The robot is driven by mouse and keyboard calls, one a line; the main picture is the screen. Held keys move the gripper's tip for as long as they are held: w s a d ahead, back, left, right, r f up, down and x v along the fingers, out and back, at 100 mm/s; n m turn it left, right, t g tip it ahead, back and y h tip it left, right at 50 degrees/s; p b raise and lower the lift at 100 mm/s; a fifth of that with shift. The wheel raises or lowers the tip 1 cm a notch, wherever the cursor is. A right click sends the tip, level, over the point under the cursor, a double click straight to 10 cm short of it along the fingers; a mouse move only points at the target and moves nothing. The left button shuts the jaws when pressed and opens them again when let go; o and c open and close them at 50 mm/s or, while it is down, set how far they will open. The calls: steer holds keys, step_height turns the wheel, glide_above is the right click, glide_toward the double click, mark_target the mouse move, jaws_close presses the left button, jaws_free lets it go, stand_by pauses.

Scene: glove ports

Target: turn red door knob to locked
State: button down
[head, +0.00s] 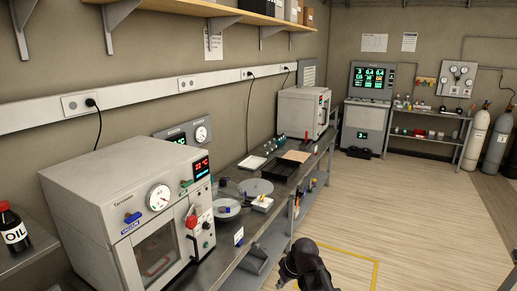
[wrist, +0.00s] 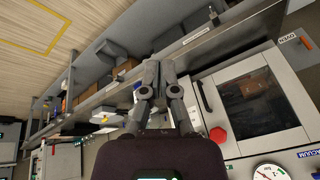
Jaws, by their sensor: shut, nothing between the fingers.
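The red door knob (head: 191,222) is on the front of the white oven (head: 110,190), at the right edge of its windowed door (head: 160,250). In the wrist view the red knob (wrist: 218,132) shows to the right of my gripper, beside the door handle (wrist: 203,97) and the door window (wrist: 255,95). My gripper (wrist: 160,72) is shut and empty, its fingers close together. It is apart from the knob. I cannot read which position the knob points to. In the head view a dark part of my arm (head: 305,264) shows at the bottom, right of the bench.
The dark bench (head: 270,205) holds round plates (head: 256,187), a white tray (head: 251,163) and a second white box (head: 303,112). The floor (head: 400,200) to the right is clear.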

steer(key=s+d+f+m+g+h, duration=0.1)
steer(key=s+d+m+g+h, duration=0.1)
steer(key=s+d+m, duration=0.3)
steer(key=s+d+h, duration=0.1)
steer(key=s+d, duration=0.3)
steer(key=d, duration=0.1)
steer(key=shift+f+m+h, duration=0.3)
steer(key=shift+f, duration=0.05)
steer(key=shift+w, duration=0.1)
